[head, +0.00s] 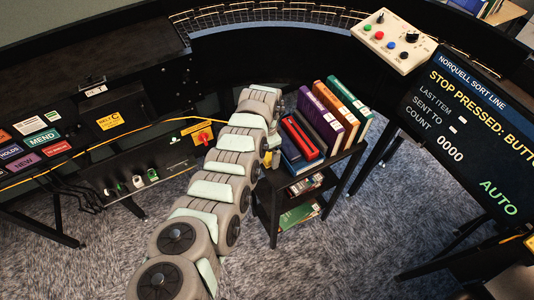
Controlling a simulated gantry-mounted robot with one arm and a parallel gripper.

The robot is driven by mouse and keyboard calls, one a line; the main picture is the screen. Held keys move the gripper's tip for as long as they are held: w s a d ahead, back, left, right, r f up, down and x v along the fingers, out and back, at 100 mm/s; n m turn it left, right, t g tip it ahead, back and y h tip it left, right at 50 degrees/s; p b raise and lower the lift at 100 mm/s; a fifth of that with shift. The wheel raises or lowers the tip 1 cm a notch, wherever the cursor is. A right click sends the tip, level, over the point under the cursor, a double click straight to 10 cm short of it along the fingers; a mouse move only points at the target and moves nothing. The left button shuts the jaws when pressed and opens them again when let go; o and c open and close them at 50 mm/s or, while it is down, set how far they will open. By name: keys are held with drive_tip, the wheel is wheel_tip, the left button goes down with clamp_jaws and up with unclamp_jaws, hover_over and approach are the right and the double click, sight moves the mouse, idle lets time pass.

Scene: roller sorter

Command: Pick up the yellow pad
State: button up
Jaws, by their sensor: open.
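My arm reaches up from the bottom of the head view and bends down at its far end. My gripper (272,157) hangs at that end, beside the left edge of the black book cart (335,165). It is small and partly hidden by my arm; its jaws are open. A small yellow patch (267,160) shows right by the gripper; I cannot tell whether it is the yellow pad or part of something else. A yellow BELT C label (108,122) is on the black console at left. No other clear yellow pad shows.
Several upright books (328,112) and a red book (302,138) fill the cart top. A console with labelled bins (42,138) stands at left, a button box (394,42) at upper right, a display screen (470,130) at right. Grey carpet (350,240) is open in front.

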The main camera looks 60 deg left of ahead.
drive_tip(key=shift+c, duration=0.2)
drive_tip(key=c, duration=1.2)
drive_tip(key=shift+r, duration=0.1)
drive_tip(key=shift+r, duration=0.45)
wheel_tip(320, 180, up, 19)
drive_tip(key=shift+p, duration=0.85)
